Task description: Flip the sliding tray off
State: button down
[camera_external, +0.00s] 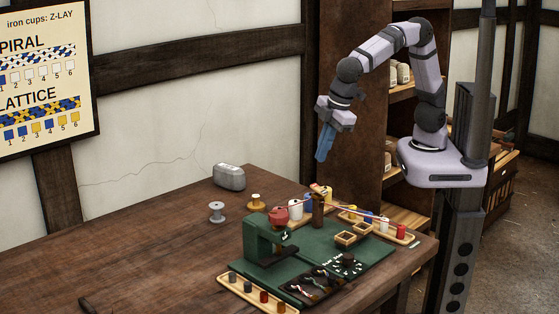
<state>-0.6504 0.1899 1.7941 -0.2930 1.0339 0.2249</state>
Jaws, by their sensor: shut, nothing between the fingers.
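My gripper (325,145) hangs from my raised arm, above and behind the table's far right side. Its blue fingers point down, close together with nothing between them, well apart from everything on the table. A green machine (262,243) with an upright arm stands on a green base. A dark shallow tray (312,286) with small red and pale items lies at its front. A black knob (347,260) with white marks around it sits on the base. I cannot tell which part is the sliding tray or see its switch; the details are too small.
Wooden trays hold coloured spools at the front (255,294) and back right (375,225). Two small wooden boxes (352,236) sit on the base. A grey metal case (229,176) and a pale spool (217,211) stand behind. The table's left side (110,250) is mostly clear.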

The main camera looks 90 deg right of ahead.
jog(key=s+a+f+n+t+y+b, duration=0.15)
jog(key=a+n, duration=0.25)
jog(key=a, duration=1.7)
jog(key=s+a+n+t+y, duration=0.2)
jog(key=s+a+n, duration=0.1)
jog(key=s+a, duration=1.1)
notch_tip(320, 180, down, 6)
jog(key=w+a, duration=0.1)
jog(key=a, duration=0.1)
jog(key=shift+w+a+b, duration=0.2)
jog(key=shift+w+b, duration=0.05)
jog(key=shift+b, duration=0.15)
jog(key=shift+t+y, duration=0.25)
